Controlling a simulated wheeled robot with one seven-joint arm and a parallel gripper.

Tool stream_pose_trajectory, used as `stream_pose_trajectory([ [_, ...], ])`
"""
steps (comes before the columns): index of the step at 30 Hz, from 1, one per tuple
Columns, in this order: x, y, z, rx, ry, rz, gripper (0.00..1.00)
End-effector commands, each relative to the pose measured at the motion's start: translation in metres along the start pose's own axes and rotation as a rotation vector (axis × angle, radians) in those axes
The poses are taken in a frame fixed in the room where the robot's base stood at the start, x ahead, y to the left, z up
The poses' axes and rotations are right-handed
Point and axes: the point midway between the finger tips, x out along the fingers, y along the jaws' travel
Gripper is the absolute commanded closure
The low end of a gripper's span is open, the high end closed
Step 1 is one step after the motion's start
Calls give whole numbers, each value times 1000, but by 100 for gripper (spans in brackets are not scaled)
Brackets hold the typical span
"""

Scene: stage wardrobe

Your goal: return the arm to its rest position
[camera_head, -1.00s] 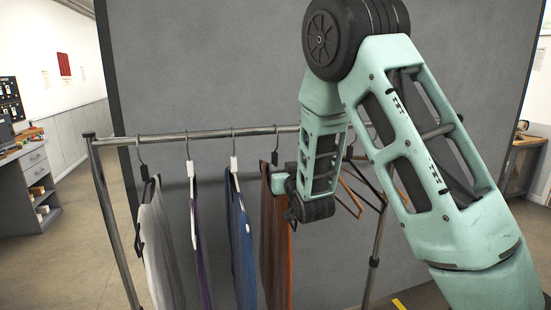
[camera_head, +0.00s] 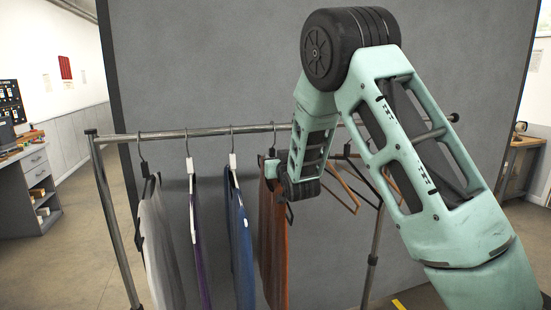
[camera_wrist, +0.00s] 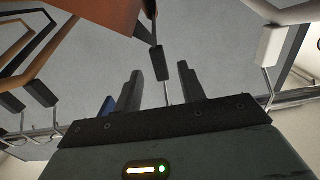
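My arm reaches over the clothes rail (camera_head: 190,133) from the right of the head view. My gripper (camera_head: 270,170) is at the top of the orange-brown garment (camera_head: 274,240), close under the rail, and is small there. In the wrist view my gripper (camera_wrist: 160,88) has its two dark fingers apart. A dark hanger block (camera_wrist: 160,63) and its thin metal hook show between the fingers, with visible gaps on both sides. The orange-brown garment (camera_wrist: 100,25) also shows at the top left of the wrist view.
To the left hang a blue garment (camera_head: 238,240), a purple one (camera_head: 200,245) and a grey-white one (camera_head: 160,250). Empty wooden hangers (camera_head: 345,195) hang to the right, behind my arm. A grey panel (camera_head: 210,60) stands behind the rail. A workbench (camera_head: 30,190) is at far left.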

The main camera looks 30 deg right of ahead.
Motion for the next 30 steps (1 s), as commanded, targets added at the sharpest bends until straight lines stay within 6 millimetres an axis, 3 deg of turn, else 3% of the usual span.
stream_pose_trajectory([
  [4,7,5,-2,-7,26,10,63],
  [8,7,5,-1,-7,26,9,99],
  [30,7,6,-1,-9,27,12,100],
])
